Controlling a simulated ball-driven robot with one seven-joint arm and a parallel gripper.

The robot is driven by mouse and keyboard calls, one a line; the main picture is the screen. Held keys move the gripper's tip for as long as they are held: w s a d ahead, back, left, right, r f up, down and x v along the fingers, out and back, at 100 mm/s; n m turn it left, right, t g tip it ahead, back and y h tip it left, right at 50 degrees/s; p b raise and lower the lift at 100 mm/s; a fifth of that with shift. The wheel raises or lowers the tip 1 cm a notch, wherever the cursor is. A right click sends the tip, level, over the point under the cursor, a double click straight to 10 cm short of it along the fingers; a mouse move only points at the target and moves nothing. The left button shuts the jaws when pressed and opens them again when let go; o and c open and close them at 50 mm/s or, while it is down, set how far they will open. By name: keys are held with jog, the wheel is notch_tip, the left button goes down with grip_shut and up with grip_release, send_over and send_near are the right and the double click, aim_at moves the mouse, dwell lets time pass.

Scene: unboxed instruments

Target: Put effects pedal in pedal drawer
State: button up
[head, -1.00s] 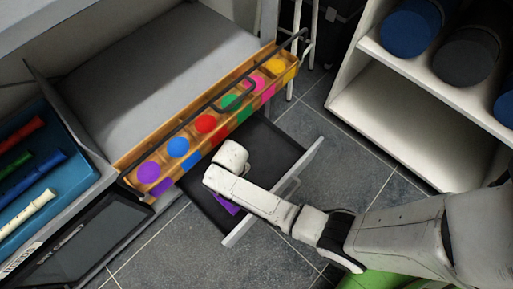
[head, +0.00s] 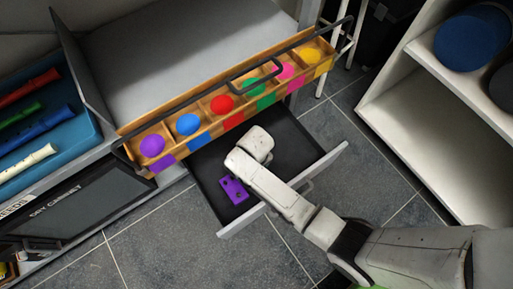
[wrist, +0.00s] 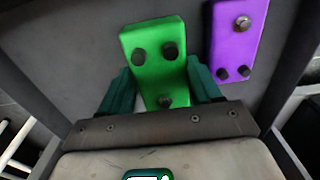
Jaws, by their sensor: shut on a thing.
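A green effects pedal (wrist: 155,60) with dark knobs is held between the teal fingers of my gripper (wrist: 160,88) in the wrist view. The pulled-out drawer (head: 328,160) has a dark interior and a pale front; it stands open below the cabinet. A purple pedal (head: 234,190) lies on the drawer floor; it also shows in the wrist view (wrist: 236,42), to the right of the green pedal. My gripper is over the drawer; in the head view my arm hides the fingers and the green pedal. I cannot tell whether the green pedal touches the drawer floor.
A wooden rack (head: 205,122) with several coloured balls and dark handles spans the cabinet edge just behind the drawer. A blue tray (head: 70,125) of recorders is at left, above a dry cabinet (head: 70,215). A white shelf (head: 415,110) stands at right. Grey tiled floor surrounds the drawer.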

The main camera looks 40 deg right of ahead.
jog(key=shift+f+b, duration=1.2)
jog(key=shift+f, duration=0.3)
jog(key=shift+f, duration=0.2)
jog(key=o, duration=1.4)
jog(key=shift+c, duration=0.2)
notch_tip(320, 180, up, 12)
jog(key=p, duration=0.6)
jog(key=shift+r+p, duration=0.2)
jog(key=shift+p, duration=0.1)
jog(key=shift+d, duration=0.1)
